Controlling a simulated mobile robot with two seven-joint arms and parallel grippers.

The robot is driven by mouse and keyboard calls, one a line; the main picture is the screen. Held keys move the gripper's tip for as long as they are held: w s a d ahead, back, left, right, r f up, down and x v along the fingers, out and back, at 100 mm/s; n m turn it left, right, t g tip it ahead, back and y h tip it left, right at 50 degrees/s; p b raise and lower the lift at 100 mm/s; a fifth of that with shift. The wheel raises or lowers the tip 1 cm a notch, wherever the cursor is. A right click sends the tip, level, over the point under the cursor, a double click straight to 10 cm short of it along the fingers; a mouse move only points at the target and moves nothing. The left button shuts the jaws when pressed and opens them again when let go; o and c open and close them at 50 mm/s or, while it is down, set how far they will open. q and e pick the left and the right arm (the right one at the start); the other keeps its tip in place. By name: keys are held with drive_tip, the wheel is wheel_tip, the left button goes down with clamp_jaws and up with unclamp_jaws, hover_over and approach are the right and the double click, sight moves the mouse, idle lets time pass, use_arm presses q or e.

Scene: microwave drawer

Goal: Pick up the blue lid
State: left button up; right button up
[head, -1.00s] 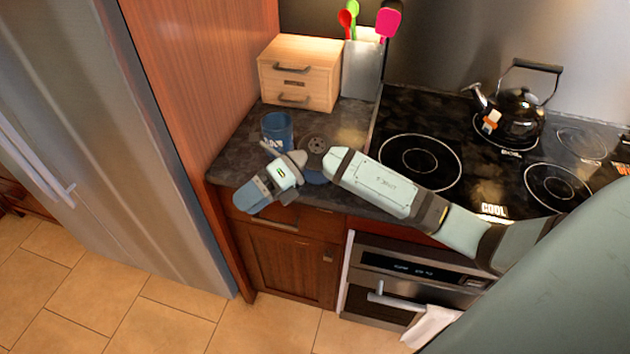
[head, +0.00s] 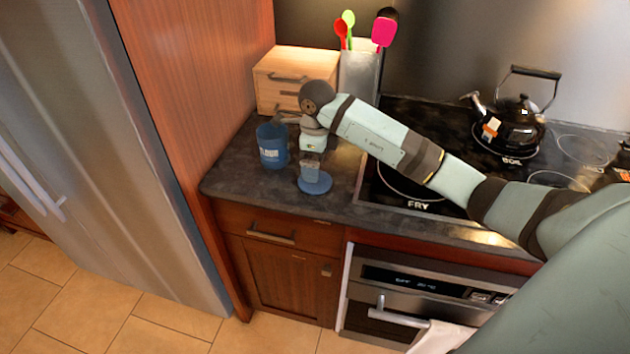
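The blue lid (head: 315,185) is a round disc lying on the dark countertop near its front edge. My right gripper (head: 311,178) points down directly over the lid, its fingertips at or just above the lid's middle and hiding part of it. I cannot tell whether the fingers touch the lid or how far apart they are. A blue canister (head: 272,146) with white lettering stands upright just left of the gripper. My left gripper is not in view.
A wooden drawer box (head: 290,75) and a utensil holder (head: 358,75) stand at the back. The stovetop with a black kettle (head: 515,122) lies to the right. A wooden panel and fridge (head: 90,150) bound the left. Counter right of the lid is clear.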

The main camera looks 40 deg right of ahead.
drive_tip(key=f, duration=0.5)
drive_tip(key=shift+w+a+f+p, duration=0.1)
drive_tip(key=shift+w+f+p, duration=0.1)
drive_tip(key=shift+f+p, duration=0.2)
drive_tip(key=c, duration=0.6)
